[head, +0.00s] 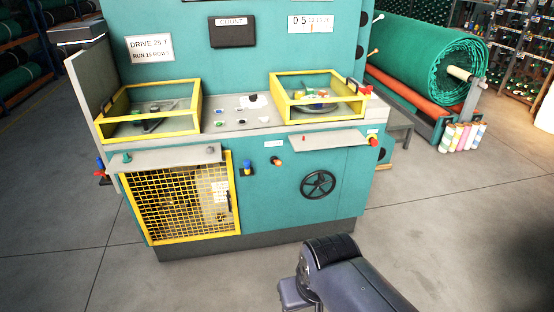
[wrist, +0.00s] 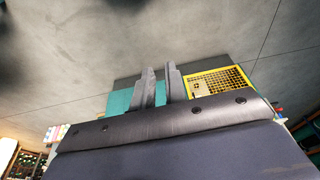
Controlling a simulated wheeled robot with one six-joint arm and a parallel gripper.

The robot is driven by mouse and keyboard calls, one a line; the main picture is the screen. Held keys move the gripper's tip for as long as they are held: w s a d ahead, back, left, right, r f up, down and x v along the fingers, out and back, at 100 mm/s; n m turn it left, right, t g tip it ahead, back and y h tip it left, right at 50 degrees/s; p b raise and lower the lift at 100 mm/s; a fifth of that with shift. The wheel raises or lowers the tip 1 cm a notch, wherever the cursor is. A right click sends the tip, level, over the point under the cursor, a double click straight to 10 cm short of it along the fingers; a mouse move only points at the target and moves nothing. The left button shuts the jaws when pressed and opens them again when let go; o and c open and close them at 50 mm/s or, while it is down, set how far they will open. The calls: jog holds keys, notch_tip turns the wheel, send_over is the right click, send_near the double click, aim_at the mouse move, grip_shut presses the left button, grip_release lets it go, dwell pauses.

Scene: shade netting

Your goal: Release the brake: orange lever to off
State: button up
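A small lever with an orange end (head: 277,161) sticks out of the teal front panel of the machine (head: 290,195), under a small white label. Its off marking is too small to read. My gripper (wrist: 161,75) shows in the wrist view with its two grey fingers apart and nothing between them. The wrist view is turned over, and the machine's teal front lies beyond the fingers. In the head view my arm is at the bottom right of centre, well short of the panel; the fingertips cannot be made out there. The lever cannot be made out in the wrist view.
A blue-topped lever (head: 247,167) stands left of the orange one. A black handwheel (head: 318,184) is to its right. A yellow mesh guard (head: 180,205) covers the lower left. Grey shelves (head: 328,140) jut out above. The floor in front is clear.

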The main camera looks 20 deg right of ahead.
jog(key=w+g, duration=0.1)
jog(key=w, duration=0.1)
jog(key=w+a+g+b, duration=0.1)
jog(key=w, duration=0.2)
jog(key=w+f+g+b, duration=0.1)
jog(key=w, duration=0.1)
jog(key=shift+w+a+f+n+h, duration=0.1)
jog(key=shift+w+a+n+h, duration=0.05)
jog(key=shift+w+n+h, duration=0.2)
grip_shut()
jog(key=w+a+f+g+h+b, duration=0.1)
jog(key=w+a+f+g+b, duration=0.1)
jog(key=w, duration=0.6)
notch_tip(320, 180, down, 2)
jog(key=shift+a+f+g+b, duration=0.15)
jog(key=shift+a+g+b, duration=0.15)
jog(key=shift+g, duration=0.5)
jog(key=shift+w+h, duration=0.2)
jog(key=shift+h, duration=0.05)
